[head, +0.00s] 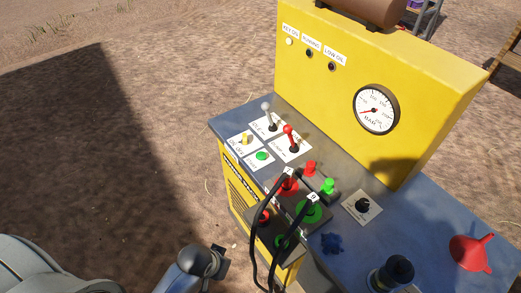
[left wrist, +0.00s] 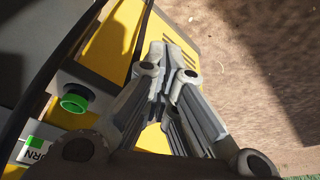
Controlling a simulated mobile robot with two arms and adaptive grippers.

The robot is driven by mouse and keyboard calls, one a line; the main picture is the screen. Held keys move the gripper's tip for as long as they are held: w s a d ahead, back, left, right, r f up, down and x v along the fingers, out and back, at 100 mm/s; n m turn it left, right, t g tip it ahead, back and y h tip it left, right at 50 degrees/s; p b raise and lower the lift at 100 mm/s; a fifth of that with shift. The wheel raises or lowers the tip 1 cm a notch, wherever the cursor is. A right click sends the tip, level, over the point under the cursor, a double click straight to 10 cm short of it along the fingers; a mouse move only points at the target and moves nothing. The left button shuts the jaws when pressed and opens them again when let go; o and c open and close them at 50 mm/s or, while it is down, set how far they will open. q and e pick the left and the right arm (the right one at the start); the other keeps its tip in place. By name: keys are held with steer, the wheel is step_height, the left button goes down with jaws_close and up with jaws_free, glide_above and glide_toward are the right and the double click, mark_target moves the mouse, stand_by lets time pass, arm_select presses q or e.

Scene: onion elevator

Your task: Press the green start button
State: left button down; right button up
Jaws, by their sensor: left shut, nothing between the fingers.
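A round green button (head: 262,156) sits on a white label on the left part of the blue-grey console top in the head view. The label's writing is too small to read. The head view shows part of my arm at the bottom. My right gripper is not seen.
A grey-knobbed lever (head: 268,112), a red-knobbed lever (head: 290,136) and a yellow knob (head: 244,138) surround the button. Black hoses (head: 257,240) hang at the console's front. A red funnel (head: 471,252) is at the right. Bare ground lies left.

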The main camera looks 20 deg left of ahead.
arm_select(q)
steer(key=w+d+r+n+t+h+p, duration=0.1)
steer(key=w+d+r+n, duration=0.1)
steer(key=w+r, duration=0.5)
steer(key=w+d+r+n+t+h+p, duration=0.1)
steer(key=w+d+r+n, duration=0.15)
steer(key=w, duration=0.25)
steer(key=w+d+r+n+h, duration=0.1)
steer(key=w+r+n, duration=0.1)
steer(key=w+n, duration=0.25)
steer(key=w+a+r+n+t, duration=0.1)
steer(key=w+r+n, duration=0.3)
steer(key=w, duration=0.7)
steer(key=w+a+r+n+t+h, duration=0.1)
steer(key=w+a+r+n, duration=0.2)
steer(key=w+n, duration=0.5)
steer(key=w+a, duration=0.1)
steer(key=w, duration=0.1)
steer(key=shift+w+r+n+t, duration=0.3)
steer(key=shift+w+r+n, duration=0.1)
steer(key=shift+f, duration=0.1)
